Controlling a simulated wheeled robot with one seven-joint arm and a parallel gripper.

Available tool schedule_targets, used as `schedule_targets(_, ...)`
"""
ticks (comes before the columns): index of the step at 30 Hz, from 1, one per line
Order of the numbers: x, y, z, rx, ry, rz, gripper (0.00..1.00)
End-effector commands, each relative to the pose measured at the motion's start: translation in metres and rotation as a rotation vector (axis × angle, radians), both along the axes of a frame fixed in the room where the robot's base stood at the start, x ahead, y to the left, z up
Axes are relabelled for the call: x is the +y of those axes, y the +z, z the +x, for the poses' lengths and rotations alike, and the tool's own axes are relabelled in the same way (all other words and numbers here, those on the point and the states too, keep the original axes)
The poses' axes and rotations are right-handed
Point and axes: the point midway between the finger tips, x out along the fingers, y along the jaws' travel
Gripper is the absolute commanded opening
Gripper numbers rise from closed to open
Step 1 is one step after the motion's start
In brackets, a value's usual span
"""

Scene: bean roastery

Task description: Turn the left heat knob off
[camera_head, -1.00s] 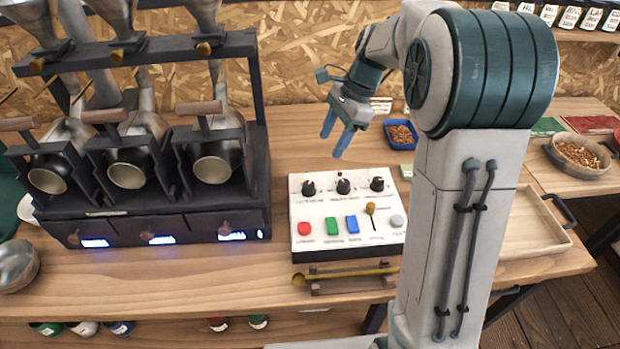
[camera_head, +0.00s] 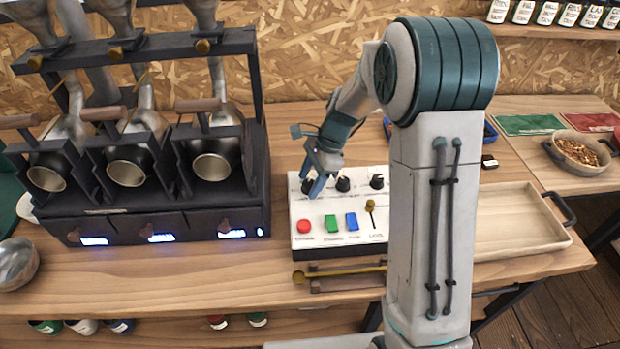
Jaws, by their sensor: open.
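A white control box (camera_head: 300,218) stands on the wooden bench. A row of black knobs runs along its top; the middle knob (camera_head: 343,184) and right knob (camera_head: 376,181) show clearly. The left knob (camera_head: 308,186) is mostly hidden by my fingers. My gripper (camera_head: 313,180) is open, pointing down, with its blue fingers at the left knob; I cannot tell if they touch it. The knob labels are too small to read, and the left knob's pointer is hidden.
A dark three-drum roaster (camera_head: 130,222) with small front knobs stands left of the box. A red button (camera_head: 304,226), a green button (camera_head: 331,222), a blue button (camera_head: 352,221) and a lever (camera_head: 370,206) sit below the knobs. A wooden tray (camera_head: 515,212) lies right.

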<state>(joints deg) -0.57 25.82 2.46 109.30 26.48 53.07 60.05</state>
Motion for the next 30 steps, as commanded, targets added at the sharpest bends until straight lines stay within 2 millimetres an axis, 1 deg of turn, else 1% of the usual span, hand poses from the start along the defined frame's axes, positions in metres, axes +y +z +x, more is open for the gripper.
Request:
schedule_targets(6, 0.0002, -0.0005, 0.0, 0.0, 0.0, 0.0, 0.54)
schedule_targets(7, 0.0002, -0.0004, 0.0001, 0.0, 0.0, 0.0, 0.51)
schedule_targets(8, 0.0002, -0.0004, 0.0001, 0.0, 0.0, 0.0, 0.43)
schedule_targets(9, 0.0002, -0.0004, 0.0001, 0.0, 0.0, 0.0, 0.32)
schedule_targets(11, 0.0, -0.0003, 0.0001, 0.0, 0.0, 0.0, 0.15)
schedule_targets(12, 0.0, -0.0003, 0.0001, 0.0, 0.0, 0.0, 0.1)
schedule_targets(18, 0.0, 0.0, 0.0002, 0.0, 0.005, 0.0, 0.1)
schedule_targets(23, 0.0001, 0.0006, 0.0008, -0.001, 0.043, 0.0, 0.1)
schedule_targets(30, 0.0006, 0.0014, 0.0018, 0.0, 0.186, 0.0, 0.1)
